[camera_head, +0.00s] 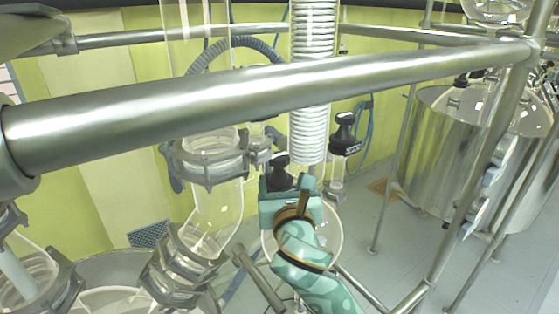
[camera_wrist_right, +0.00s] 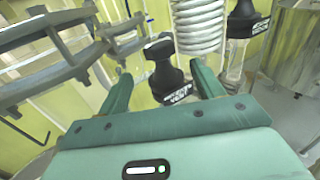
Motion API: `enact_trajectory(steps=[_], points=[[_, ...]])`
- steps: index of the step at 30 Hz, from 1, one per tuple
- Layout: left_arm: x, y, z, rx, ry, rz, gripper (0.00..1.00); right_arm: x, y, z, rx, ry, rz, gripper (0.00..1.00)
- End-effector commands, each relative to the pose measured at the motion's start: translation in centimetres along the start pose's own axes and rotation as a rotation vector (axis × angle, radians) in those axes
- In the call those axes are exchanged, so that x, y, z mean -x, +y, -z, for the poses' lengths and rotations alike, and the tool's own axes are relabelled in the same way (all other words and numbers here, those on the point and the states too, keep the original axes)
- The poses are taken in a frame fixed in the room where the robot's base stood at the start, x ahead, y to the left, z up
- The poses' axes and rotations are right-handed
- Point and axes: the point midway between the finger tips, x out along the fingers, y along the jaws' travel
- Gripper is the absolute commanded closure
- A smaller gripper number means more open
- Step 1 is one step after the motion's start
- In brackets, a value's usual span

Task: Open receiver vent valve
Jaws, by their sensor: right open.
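The receiver vent valve has a black knob (camera_head: 279,170). In the right wrist view the black knob (camera_wrist_right: 168,72) carries white lettering that seems to read "VENT". My right gripper (camera_head: 285,183) is teal and open, just in front of this knob. In the wrist view the two fingers of my right gripper (camera_wrist_right: 160,72) stand left and right of the knob, with a gap on each side. I cannot tell how far the knob reaches between them. The valve's lower body is hidden by my gripper in the head view. My left gripper is not in view.
A second black valve knob (camera_head: 344,130) stands to the right, close to the right finger in the wrist view (camera_wrist_right: 243,22). A white coiled glass condenser (camera_head: 310,90) rises behind. A thick steel rail (camera_head: 250,92) crosses above. Metal clamps (camera_head: 212,157) stand left.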

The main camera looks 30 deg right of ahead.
Motion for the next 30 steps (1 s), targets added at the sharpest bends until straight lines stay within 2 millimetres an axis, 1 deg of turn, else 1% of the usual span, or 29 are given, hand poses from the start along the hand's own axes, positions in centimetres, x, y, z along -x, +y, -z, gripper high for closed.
enact_trajectory(steps=[1,3,6,9,12,15,21,22,23,24,26,27,30], points=[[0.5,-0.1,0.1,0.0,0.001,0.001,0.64,-1.2,0.0,-0.3,0.001,-0.001,0.001,0.33],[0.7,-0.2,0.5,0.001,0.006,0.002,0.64,-2.8,0.0,-0.2,0.001,0.0,0.002,0.33],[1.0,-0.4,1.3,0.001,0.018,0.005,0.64,-4.7,0.0,-0.2,-0.001,0.0,0.001,0.33],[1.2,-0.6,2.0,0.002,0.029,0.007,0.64,-6.0,0.0,-0.1,-0.001,0.0,0.0,0.33],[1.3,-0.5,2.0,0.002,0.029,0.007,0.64,-6.7,0.0,0.0,-0.001,0.001,0.0,0.33],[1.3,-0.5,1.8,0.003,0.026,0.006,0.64,-7.0,0.0,0.0,-0.002,0.0,-0.001,0.33],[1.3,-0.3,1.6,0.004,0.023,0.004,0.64,-7.1,0.0,0.0,-0.001,0.0,-0.001,0.33],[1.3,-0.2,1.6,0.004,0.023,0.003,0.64,-7.1,0.0,0.0,-0.001,0.0,-0.001,0.36],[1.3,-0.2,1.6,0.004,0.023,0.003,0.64,-7.1,0.0,0.0,-0.001,0.0,-0.001,0.44],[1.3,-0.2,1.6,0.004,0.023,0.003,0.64,-7.1,0.0,0.0,-0.001,0.0,-0.001,0.56],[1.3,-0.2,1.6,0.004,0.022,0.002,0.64,-7.0,0.0,0.0,-0.001,0.0,-0.001,0.72],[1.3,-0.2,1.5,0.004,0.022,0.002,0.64,-7.0,0.0,0.0,-0.001,0.0,-0.001,0.78],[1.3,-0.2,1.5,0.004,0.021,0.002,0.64,-7.0,0.0,0.0,-0.001,0.0,-0.001,0.78]])
